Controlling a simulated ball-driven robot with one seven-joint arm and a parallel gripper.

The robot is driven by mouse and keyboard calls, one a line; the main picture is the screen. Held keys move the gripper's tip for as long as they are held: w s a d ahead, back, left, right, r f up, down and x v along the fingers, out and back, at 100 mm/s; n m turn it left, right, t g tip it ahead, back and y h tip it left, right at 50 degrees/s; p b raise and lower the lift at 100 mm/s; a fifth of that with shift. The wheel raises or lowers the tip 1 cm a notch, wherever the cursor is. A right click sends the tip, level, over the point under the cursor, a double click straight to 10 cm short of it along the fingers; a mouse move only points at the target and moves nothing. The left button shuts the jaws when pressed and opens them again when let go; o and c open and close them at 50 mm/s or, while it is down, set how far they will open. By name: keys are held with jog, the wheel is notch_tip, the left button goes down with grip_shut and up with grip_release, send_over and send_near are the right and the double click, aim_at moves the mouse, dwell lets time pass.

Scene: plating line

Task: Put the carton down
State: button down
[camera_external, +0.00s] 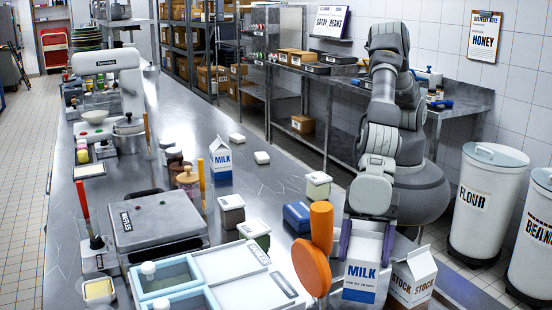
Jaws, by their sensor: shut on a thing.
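A white and blue milk carton (361,282) is upright at the near right edge of the steel counter. My gripper (366,240) points down over it, with its purple fingers shut on the carton's upper sides. Whether the carton's bottom touches the counter is hidden at the frame's lower part. A second milk carton (221,160) stands farther back on the counter, apart from my gripper. A stock carton (411,277) stands close to the right of the held carton.
An orange round-headed object (312,262) stands just left of the held carton. A blue box (297,216), lidded tubs (231,210) and a divided container (240,262) crowd the near counter. The counter (285,183) is clearer farther back. Flour (485,200) and beans bins stand right.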

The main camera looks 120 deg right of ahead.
aim_at(361, 277)
jog(key=shift+w+a, duration=0.1)
jog(key=shift+w, duration=0.1)
notch_tip(361, 277, down, 4)
jog(key=shift+r+b, duration=0.25)
jog(key=shift+b, duration=0.6)
jog(key=shift+c, duration=0.5)
grip_release()
jog(key=p+v, duration=0.3)
jog(key=v, duration=0.9)
jog(key=shift+r, duration=0.15)
